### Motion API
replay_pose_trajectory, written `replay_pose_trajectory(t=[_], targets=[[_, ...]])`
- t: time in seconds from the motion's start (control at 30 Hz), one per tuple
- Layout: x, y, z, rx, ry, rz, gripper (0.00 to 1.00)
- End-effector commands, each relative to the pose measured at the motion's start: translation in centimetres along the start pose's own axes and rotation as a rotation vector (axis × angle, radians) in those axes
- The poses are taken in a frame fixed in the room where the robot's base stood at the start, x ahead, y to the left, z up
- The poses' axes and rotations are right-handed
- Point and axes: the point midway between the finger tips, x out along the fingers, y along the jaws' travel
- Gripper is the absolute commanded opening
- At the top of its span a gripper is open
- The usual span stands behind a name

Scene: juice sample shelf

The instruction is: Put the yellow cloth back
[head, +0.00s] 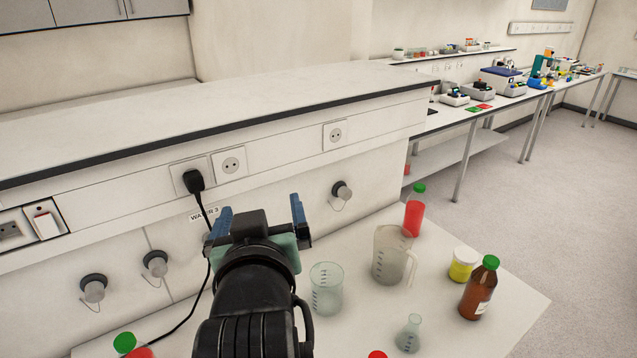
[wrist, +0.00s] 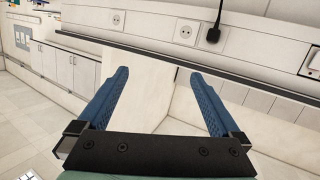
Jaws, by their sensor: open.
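No yellow cloth shows in either view. My gripper (head: 259,212) is raised in front of the wall panel in the head view, with its two blue fingers spread and nothing between them. In the wrist view my gripper (wrist: 160,76) is also open and empty, with pale panels and wall behind the gap.
The bench (head: 520,303) holds a beaker (head: 326,289), a jug (head: 390,256), a small flask (head: 409,333), a brown bottle (head: 478,290) and a red bottle with a green cap (head: 414,211). A black cable (head: 206,262) hangs by my gripper. A raised ledge (head: 250,97) runs behind.

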Motion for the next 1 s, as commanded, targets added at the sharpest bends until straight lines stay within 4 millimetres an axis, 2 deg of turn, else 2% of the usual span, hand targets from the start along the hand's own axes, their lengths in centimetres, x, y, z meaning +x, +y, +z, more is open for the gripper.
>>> replay_pose_trajectory(t=[0.03,0.1,0.2,0.3,0.33,0.4,0.53,0.87,1.0], targets=[[-1.8,2.0,-5.0,0.02,0.159,0.045,1.0],[-5.0,4.1,-10.8,0.042,0.364,0.094,1.0],[-10.4,6.4,-17.2,0.061,0.623,0.149,1.0],[-15.4,7.9,-21.4,0.068,0.821,0.188,1.0],[-16.7,8.1,-22.2,0.069,0.867,0.195,1.0],[-19.0,8.5,-23.5,0.068,0.947,0.209,1.0],[-20.9,8.8,-24.5,0.068,1.014,0.219,1.0],[-20.9,8.8,-24.5,0.068,1.014,0.219,1.0],[-20.3,8.4,-22.3,0.069,1.014,0.216,1.0]])
